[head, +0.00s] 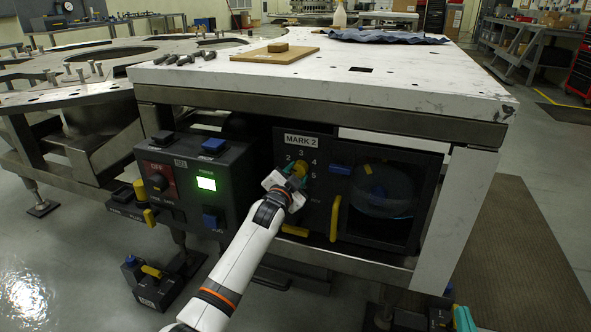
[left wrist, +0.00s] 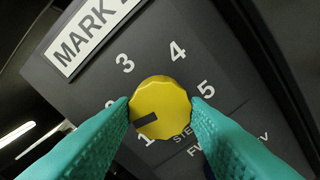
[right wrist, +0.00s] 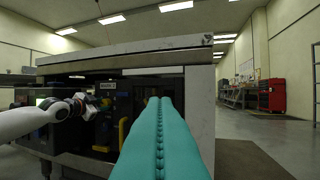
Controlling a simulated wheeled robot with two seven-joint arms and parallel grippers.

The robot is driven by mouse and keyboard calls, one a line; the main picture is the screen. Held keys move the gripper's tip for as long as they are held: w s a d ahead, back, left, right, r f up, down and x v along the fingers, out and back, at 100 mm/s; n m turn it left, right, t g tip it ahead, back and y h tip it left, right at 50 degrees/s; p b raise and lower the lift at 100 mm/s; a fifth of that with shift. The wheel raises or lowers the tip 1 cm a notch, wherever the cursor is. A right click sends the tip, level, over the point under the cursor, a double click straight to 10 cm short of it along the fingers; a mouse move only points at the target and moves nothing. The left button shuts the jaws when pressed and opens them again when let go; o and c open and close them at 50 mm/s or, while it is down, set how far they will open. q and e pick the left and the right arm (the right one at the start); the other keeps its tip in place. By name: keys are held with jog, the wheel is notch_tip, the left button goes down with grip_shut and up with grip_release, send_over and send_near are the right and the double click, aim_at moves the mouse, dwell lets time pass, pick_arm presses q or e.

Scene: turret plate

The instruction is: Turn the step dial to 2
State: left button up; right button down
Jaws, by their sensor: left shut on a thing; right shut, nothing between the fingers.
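The step dial is a yellow knob (left wrist: 160,107) on a dark panel, with numbers 1 to 5 around it. It also shows in the head view (head: 300,169) under the MARK 2 label (head: 301,140). Its black pointer mark lies between 1 and 2; the 2 is partly hidden by a finger. My left gripper (left wrist: 160,103) has its teal fingers on both sides of the knob and is shut on it. My right gripper (right wrist: 160,101) is shut and empty, well in front of the unit, and shows at the lower right of the head view (head: 462,318).
The white table top (head: 420,85) overhangs the panel.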

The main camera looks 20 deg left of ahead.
pick_arm(q)
jog(key=m+p, duration=0.1)
jog(key=m, duration=0.1)
jog(key=shift+m+p, duration=0.3)
jog(key=shift+p, duration=0.05)
jog(key=shift+f, duration=0.1)
pick_arm(e)
notch_tip(320, 180, down, 8)
jog(key=s+d+g+h, duration=0.1)
jog(key=g+h, duration=0.1)
jog(key=g, duration=0.4)
jog(key=shift+d+f, duration=0.25)
jog(key=shift+d, duration=0.1)
pick_arm(q)
jog(key=o, duration=1)
jog(key=shift+s, duration=0.1)
pick_arm(e)
jog(key=shift+s, duration=0.1)
